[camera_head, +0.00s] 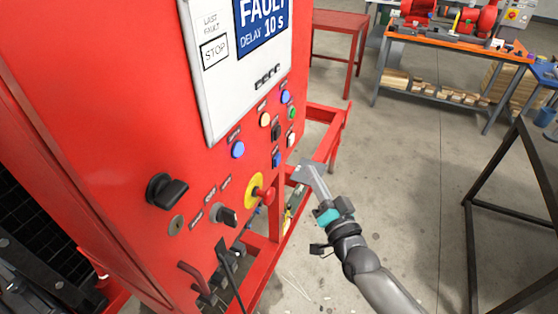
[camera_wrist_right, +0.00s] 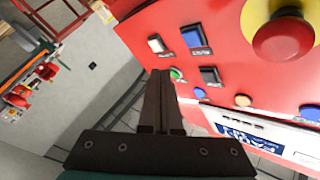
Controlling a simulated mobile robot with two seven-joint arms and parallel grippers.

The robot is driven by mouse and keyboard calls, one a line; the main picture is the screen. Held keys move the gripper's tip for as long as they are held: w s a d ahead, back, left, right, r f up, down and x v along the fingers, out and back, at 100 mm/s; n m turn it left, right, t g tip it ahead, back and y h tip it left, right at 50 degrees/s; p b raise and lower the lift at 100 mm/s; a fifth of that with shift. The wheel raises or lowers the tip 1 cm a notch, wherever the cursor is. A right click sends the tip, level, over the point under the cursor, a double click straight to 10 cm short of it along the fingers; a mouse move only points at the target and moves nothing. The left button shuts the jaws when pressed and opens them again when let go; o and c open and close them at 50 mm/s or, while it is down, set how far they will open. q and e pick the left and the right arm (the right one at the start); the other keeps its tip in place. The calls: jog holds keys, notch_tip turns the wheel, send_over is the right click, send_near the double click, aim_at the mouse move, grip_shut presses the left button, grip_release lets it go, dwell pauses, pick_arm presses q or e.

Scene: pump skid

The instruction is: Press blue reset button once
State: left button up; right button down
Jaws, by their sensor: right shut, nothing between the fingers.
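The red control panel (camera_head: 130,110) carries several blue controls with labels too small to read, so I cannot tell which is the reset. One round blue button (camera_head: 238,149) sits below the display, another (camera_head: 285,97) is higher right, and a square blue one (camera_head: 276,158) is low, near the panel's right edge.
A yellow-ringed red emergency stop (camera_head: 262,193) juts out low on the panel, near black rotary knobs (camera_head: 166,190). The display (camera_head: 240,60) reads FAULT, DELAY 10 s. A red frame (camera_head: 325,125) stands behind; a dark frame (camera_head: 475,220) is at right. Open floor lies between.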

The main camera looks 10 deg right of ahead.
jog(key=shift+w+a, duration=0.45)
jog(key=shift+a, duration=0.25)
jog(key=shift+w+a, duration=0.4)
jog(key=shift+a, duration=0.25)
jog(key=shift+w+a, duration=0.45)
jog(key=shift+a, duration=0.25)
jog(key=shift+w, duration=0.1)
dwell(0.4)
jog(key=shift+w+a, duration=0.15)
jog(key=shift+a, duration=0.2)
jog(key=shift+w+a, duration=0.25)
jog(key=shift+a, duration=0.1)
dwell(0.7)
jog(key=shift+s+d, duration=0.1)
jog(key=shift+d, duration=0.05)
jog(key=shift+s+d, duration=0.4)
jog(key=shift+d, duration=0.15)
jog(key=s+d, duration=0.2)
jog(key=d, duration=0.2)
jog(key=shift+s+d+p, duration=0.1)
jog(key=shift+s+p, duration=0.3)
